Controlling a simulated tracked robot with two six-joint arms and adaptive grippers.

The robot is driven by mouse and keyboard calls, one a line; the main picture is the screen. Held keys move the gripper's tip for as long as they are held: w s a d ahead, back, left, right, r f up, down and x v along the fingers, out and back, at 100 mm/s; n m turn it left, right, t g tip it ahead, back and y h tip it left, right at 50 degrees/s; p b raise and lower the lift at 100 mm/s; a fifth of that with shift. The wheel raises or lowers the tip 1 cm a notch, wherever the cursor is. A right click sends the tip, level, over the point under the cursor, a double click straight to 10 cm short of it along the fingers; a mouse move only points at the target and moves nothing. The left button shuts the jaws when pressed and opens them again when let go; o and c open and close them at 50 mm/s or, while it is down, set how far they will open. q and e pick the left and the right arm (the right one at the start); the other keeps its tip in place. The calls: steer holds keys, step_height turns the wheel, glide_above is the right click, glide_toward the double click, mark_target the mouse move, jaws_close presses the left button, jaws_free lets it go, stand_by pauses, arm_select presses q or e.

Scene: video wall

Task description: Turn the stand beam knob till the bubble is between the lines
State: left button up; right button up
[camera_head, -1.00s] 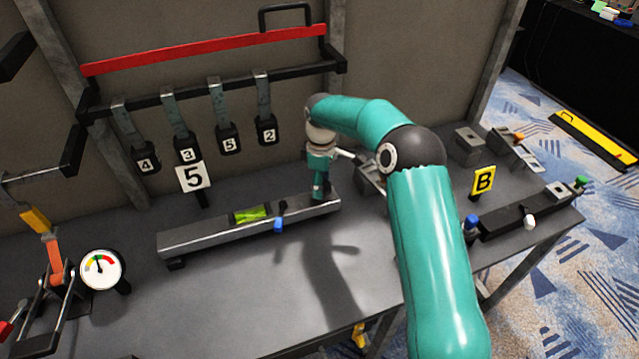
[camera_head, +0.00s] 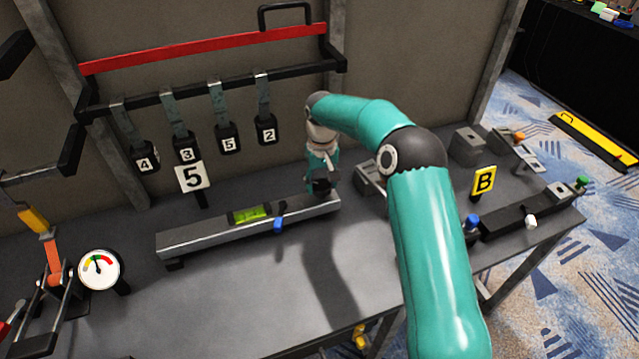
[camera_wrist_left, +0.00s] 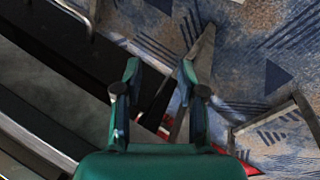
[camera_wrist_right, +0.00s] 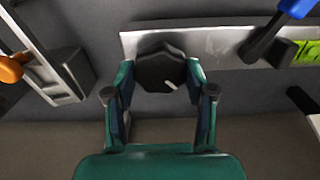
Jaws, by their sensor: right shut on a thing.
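The grey stand beam (camera_head: 215,233) lies on the bench with a green bubble vial (camera_head: 249,214) set in its top and a blue-ended clamp (camera_head: 278,223) beside the vial. The vial's bubble and lines are too small to read. The black knob (camera_wrist_right: 160,68) with a white pointer mark sits at the beam's right end. My right gripper (camera_wrist_right: 160,85) is shut on the knob, one finger at each side; in the head view the gripper (camera_head: 322,186) partly hides it. My left gripper (camera_wrist_left: 160,80) shows only in the left wrist view, fingers apart, with nothing between them.
Numbered tags hang from a rack. A black beam (camera_head: 510,220) with blue and green knobs and a yellow "B" sign (camera_head: 483,182) are at the right. The bench front is clear.

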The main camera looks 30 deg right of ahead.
steer(key=m, duration=0.4)
steer(key=shift+s+f+m, duration=0.1)
steer(key=shift+f+m, duration=0.05)
steer(key=shift+m, duration=0.15)
steer(key=shift+m+b, duration=0.35)
steer(key=shift+m, duration=1.35)
steer(key=shift+a+f, duration=0.1)
steer(key=o, duration=1.2)
steer(key=shift+c, duration=0.2)
steer(key=shift+r, duration=0.25)
